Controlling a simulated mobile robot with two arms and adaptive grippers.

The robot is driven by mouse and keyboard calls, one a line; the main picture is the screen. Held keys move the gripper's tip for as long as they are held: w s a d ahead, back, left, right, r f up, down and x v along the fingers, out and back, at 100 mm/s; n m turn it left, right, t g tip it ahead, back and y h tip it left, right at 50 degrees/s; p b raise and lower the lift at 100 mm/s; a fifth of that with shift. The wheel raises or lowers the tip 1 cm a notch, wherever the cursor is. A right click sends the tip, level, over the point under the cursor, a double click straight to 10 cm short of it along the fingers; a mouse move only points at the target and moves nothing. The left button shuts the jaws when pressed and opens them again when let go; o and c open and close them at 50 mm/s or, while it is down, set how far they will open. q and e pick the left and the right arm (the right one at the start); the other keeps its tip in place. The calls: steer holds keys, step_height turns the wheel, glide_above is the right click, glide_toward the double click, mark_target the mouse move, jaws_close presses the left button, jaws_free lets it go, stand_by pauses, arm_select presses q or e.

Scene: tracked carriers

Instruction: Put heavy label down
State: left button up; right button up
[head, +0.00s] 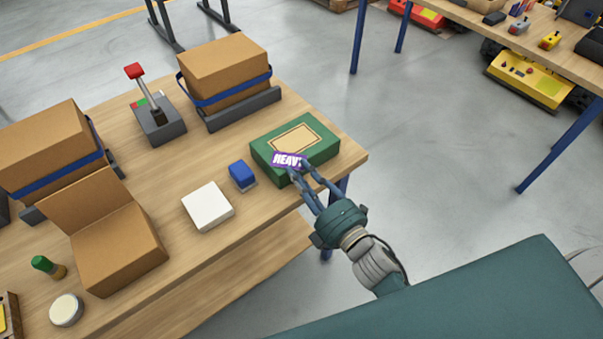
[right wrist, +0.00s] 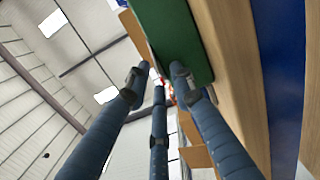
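The heavy label (head: 287,159) is a small purple tag with white lettering, its last letter partly covered by a finger. In the head view it appears in front of the top of a green box (head: 262,158) with a tan panel. My right gripper (head: 299,169) has its fingertips at the label's right and lower edge, and appears shut on it. In the right wrist view the fingers (right wrist: 160,78) come close together beside the green box (right wrist: 176,38); the label is not clear there. I cannot tell whether the label touches the box. My left gripper is not in view.
The wooden table (head: 185,165) also holds a blue block (head: 242,174), a white square item (head: 208,206), an open cardboard box (head: 120,251), two strapped cartons and a lever unit (head: 158,122). Another bench (head: 480,30) stands at upper right.

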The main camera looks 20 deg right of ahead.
steer(key=shift+s+r, duration=0.15)
steer(key=shift+r, duration=0.15)
steer(key=b+v, duration=0.2)
steer(key=v, duration=0.9)
steer(key=s+d+f+m+g+h, duration=0.1)
steer(key=s+f+m+g, duration=0.25)
steer(key=f, duration=0.95)
steer(key=s+d+f+m+g+h, duration=0.1)
steer(key=s+f+m+g+h, duration=0.2)
steer(key=f, duration=1)
steer(key=s+d+f+m+g, duration=0.25)
steer(key=f+m, duration=0.25)
steer(key=f, duration=0.7)
steer(key=s+f+m+g, duration=0.3)
steer(key=s+f, duration=0.5)
steer(key=s, duration=0.3)
steer(key=s+d+f+m+g+h, duration=0.1)
steer(key=s+f+m+g, duration=0.3)
steer(key=s+f, duration=0.5)
steer(key=s, duration=0.3)
steer(key=shift+m, duration=0.25)
